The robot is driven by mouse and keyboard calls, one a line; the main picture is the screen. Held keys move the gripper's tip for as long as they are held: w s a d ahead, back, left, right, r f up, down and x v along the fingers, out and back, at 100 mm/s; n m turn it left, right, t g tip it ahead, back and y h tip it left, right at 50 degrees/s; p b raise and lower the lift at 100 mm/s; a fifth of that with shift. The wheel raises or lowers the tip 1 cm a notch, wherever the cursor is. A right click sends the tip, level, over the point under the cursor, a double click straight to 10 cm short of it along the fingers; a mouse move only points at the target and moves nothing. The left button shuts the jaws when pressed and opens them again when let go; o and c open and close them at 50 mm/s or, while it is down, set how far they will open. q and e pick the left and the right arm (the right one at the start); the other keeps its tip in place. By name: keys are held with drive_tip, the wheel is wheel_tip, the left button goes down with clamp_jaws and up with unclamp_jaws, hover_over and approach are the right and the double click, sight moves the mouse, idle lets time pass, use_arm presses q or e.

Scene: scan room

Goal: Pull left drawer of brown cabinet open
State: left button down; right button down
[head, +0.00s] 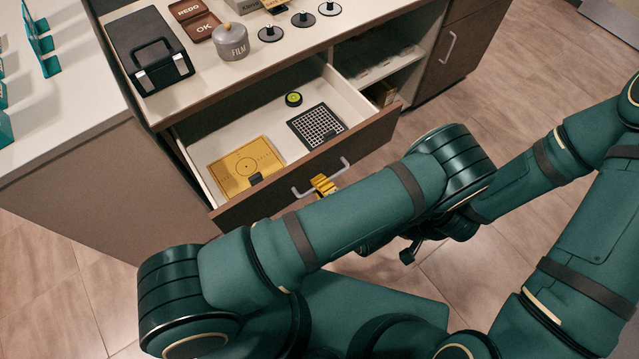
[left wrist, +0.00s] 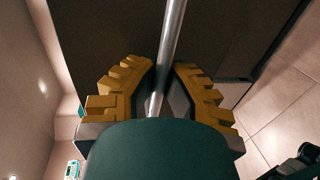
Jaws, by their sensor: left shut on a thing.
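The left drawer (head: 192,168) of the brown cabinet (head: 140,100) stands pulled out in the head view, its inside showing. Its front (head: 375,132) is dark brown with a metal bar handle (head: 303,194). My left gripper (head: 323,185) has yellow ribbed fingers and is shut on the handle. In the left wrist view the handle (left wrist: 172,45) runs between the two fingers of the left gripper (left wrist: 162,90). My arms cover the floor in front of the drawer. I cannot make out the right gripper's fingers.
The drawer holds a yellow plate (head: 240,165), a black grid (head: 318,125) and a small green-topped round thing (head: 293,99). On the counter are a black case (head: 150,55) and a grey film pot (head: 231,42). Open shelves (head: 375,60) adjoin at right.

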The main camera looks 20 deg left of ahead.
use_arm(q)
drive_tip(key=shift+s+d, duration=0.3)
drive_tip(key=shift+d, duration=0.05)
drive_tip(key=c, duration=1)
unclamp_jaws()
wheel_tip(320, 180, up, 10)
drive_tip(key=shift+r, duration=0.1)
